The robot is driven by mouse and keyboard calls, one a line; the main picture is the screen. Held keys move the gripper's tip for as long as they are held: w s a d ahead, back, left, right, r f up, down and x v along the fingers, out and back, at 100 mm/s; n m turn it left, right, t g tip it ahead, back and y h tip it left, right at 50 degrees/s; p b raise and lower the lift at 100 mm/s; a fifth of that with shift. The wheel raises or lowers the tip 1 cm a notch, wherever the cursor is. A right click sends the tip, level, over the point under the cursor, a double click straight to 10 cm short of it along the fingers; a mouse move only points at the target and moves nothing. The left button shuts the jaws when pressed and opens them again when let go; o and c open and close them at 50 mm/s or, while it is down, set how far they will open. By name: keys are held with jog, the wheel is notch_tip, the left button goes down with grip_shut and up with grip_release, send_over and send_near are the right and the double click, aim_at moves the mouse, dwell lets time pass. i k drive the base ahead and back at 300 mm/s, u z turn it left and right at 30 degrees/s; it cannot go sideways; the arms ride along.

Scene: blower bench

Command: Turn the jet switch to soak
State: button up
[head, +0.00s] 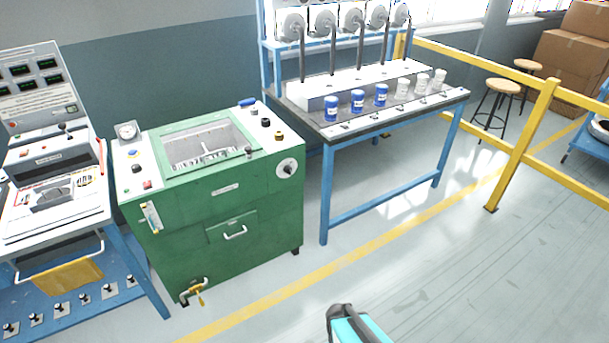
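A green cabinet machine (190,222) with a windowed lid (205,143) stands left of centre. On its right top strip are a dark knob (265,122), a dark knob with a yellowish base (279,136) and a blue handle (247,102). Another small dark knob (249,153) sits by the window's near right corner. A round white dial (287,168) is on the front's upper right. Labels are too small to read, so I cannot tell which control is the jet switch or its setting. Only a teal and dark grey part of my arm shows, bottom centre; my gripper's fingers are not visible.
A blue-framed bench (335,130) with several blue and white jars stands behind right. A grey console (50,160) with an orange cloth (66,273) is at left. A yellow rail (525,130) runs at right. The floor before the green machine is clear.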

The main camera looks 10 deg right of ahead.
aim_at(287, 169)
jog(key=z, duration=0.1)
jog(key=k, duration=0.35)
jog(key=u, duration=0.25)
jog(key=i, duration=0.9)
jog(key=u, duration=4.4)
jog(key=i, duration=0.1)
jog(key=z, duration=3.2)
